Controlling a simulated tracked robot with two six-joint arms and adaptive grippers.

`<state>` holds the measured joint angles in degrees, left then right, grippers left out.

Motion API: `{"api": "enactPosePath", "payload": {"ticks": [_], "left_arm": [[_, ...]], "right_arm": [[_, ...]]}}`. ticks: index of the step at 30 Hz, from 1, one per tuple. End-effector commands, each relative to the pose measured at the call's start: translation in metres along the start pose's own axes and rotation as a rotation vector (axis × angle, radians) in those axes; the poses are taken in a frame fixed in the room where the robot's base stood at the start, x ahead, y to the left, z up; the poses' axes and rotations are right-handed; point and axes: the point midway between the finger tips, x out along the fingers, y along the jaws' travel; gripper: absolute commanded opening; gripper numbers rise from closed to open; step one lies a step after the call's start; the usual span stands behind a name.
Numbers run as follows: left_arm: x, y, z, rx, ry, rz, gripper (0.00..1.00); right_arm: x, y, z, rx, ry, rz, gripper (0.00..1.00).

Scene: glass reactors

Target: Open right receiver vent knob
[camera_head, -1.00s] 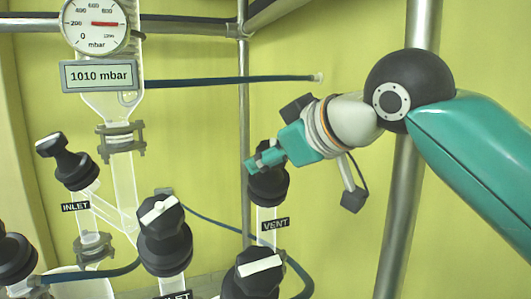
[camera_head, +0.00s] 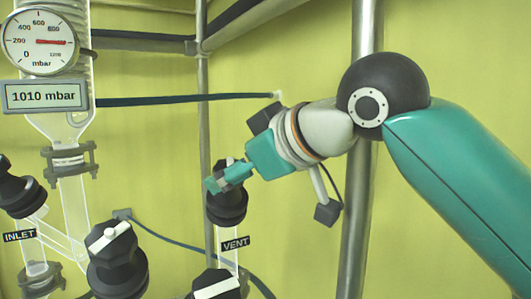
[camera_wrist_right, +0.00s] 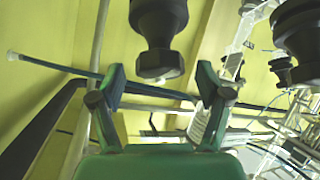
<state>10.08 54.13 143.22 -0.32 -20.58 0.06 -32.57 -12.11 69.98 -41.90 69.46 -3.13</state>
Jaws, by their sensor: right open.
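The vent knob (camera_head: 228,208) is a black knob above the VENT label (camera_head: 235,243) in the head view. My right gripper (camera_head: 217,182) is at its upper part and hides some of it. In the right wrist view, a black knob (camera_wrist_right: 158,28) with a narrower lower end hangs between the two fingers of my open right gripper (camera_wrist_right: 160,88). There is a gap on both sides, and I see no contact. My left gripper is not in view.
Another black knob with a white bar (camera_head: 112,262) stands to the left, and one (camera_head: 215,287) is below the VENT label. The INLET knob (camera_head: 18,190) and the pressure gauge (camera_head: 40,42) are further left. A metal post (camera_head: 356,220) stands behind my right arm.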

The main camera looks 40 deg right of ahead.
Motion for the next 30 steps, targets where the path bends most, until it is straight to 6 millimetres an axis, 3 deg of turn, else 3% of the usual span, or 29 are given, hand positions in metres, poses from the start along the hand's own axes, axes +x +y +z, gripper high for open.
{"api": "enactPosePath", "payload": {"ticks": [6,12,19,30], "left_arm": [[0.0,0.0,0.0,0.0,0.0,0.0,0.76],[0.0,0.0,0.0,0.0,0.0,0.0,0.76],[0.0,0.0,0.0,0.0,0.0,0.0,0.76],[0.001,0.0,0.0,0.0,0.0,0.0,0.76]], "right_arm": [[-0.044,-0.002,-0.002,-0.003,0.008,-0.006,0.76],[-0.071,-0.002,-0.002,-0.004,0.006,-0.005,0.76],[-0.086,-0.001,-0.001,-0.002,0.003,-0.002,0.76],[-0.087,0.0,0.0,0.0,0.001,0.0,0.76]]}}
